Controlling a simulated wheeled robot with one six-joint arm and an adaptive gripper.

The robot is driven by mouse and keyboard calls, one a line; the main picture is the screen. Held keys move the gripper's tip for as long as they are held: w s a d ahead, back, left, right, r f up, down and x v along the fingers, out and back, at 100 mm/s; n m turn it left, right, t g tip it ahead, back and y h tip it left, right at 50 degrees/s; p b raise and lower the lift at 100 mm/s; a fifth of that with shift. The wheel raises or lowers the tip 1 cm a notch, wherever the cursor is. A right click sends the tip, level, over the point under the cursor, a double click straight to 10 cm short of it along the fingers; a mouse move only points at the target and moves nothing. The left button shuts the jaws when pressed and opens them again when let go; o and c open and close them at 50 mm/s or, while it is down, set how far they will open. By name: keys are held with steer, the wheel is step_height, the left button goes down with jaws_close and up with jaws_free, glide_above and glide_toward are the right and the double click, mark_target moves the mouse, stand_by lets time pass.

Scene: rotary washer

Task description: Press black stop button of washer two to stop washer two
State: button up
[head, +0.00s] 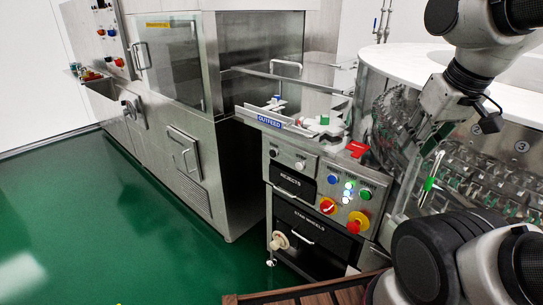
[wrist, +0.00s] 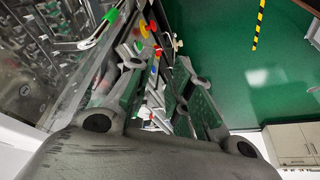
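The control panel (head: 340,206) stands below the OUTFEED sign. I cannot clearly make out a black stop button, nor which panel belongs to washer two. The panel's coloured controls (wrist: 151,42) appear small beyond the fingertips. In the head view the arm's end is at upper right, apart from the panel.
A round glass-walled machine with numbers (head: 498,140) and a green-tipped handle (head: 430,185) fills the right. A steel cabinet (head: 180,120) with its own buttons (head: 119,62) stands at left. Green floor (head: 120,220) is clear in front. A wooden edge (head: 300,293) lies at the bottom.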

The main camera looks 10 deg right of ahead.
jaws_close()
stand_by(0.6)
stand_by(0.4)
